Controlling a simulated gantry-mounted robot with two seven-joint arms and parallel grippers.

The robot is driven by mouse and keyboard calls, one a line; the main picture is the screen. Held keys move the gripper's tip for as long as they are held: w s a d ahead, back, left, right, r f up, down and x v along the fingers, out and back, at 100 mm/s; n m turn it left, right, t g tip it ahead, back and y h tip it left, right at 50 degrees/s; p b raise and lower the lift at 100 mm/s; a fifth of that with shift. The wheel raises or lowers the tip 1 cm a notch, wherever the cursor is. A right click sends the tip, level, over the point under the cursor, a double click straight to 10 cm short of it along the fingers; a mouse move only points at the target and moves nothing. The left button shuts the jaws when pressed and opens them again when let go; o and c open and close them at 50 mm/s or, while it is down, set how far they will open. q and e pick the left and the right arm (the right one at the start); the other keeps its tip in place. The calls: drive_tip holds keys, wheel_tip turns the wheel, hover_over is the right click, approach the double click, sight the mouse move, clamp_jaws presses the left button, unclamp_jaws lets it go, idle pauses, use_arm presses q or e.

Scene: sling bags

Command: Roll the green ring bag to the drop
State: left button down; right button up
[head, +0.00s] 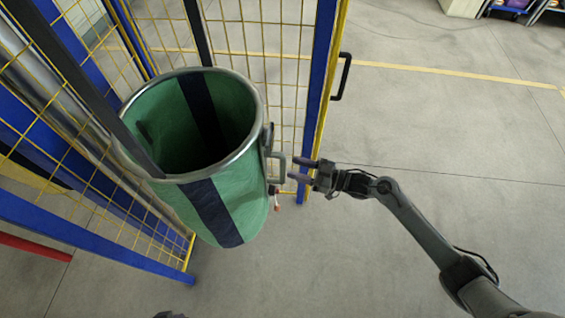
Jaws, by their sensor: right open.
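The green ring bag (196,198) has a round metal ring rim and dark vertical stripes. It is at the left of the head view, in the opening of a blue and yellow mesh cage, and its open top faces me. A grey handle (279,166) sticks out on its right side. My right gripper (303,170) is open, pointing left at the handle, with its fingertips at or just short of it. I cannot tell whether they touch. The bag's far lower side is hidden.
Yellow mesh panels with blue posts (318,85) stand behind and left of the bag. A black door handle (341,77) is on the yellow-edged frame. A red bar (35,247) lies at the lower left. The grey concrete floor to the right is clear.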

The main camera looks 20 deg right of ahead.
sight(283, 164)
drive_tip(key=shift+x, duration=2.75)
clamp_jaws()
